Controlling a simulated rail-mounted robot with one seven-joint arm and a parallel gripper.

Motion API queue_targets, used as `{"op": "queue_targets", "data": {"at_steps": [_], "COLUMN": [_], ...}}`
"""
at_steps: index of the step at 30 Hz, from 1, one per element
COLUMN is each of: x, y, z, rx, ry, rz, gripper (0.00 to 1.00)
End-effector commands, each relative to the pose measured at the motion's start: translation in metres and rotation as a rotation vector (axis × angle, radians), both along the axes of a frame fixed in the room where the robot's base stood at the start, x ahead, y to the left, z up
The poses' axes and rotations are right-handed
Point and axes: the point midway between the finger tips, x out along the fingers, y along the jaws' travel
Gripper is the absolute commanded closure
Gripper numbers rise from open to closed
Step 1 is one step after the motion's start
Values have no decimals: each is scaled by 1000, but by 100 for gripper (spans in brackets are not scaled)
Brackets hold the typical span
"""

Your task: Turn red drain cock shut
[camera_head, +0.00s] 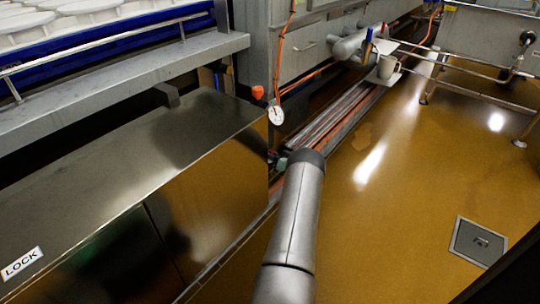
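I cannot surely pick out the red drain cock. A small red piece (384,29) shows beside a blue piece (368,35) at the pale grey rounded fitting (348,46), at the top centre. An orange-red knob (258,91) shows near the end of the left bench. Both are too small to tell whether either is a cock or how it is turned.
A steel bench (130,160) with a LOCK label (22,263) fills the left. Blue crates with white moulds (90,18) stand above it. A dial gauge (276,115) hangs by an orange line. The brown floor (400,210) is open around a drain cover (479,242).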

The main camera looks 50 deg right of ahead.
Motion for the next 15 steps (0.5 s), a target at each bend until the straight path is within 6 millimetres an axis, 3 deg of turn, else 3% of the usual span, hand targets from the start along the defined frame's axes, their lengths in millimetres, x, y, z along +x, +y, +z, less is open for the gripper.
{"op": "queue_targets", "data": {"at_steps": [8, 15], "x": [-1, -1], "y": [-1, -1], "z": [0, 0], "rx": [76, 251], "ry": [-1, -2], "rz": [-1, -1], "gripper": [92, 92]}}
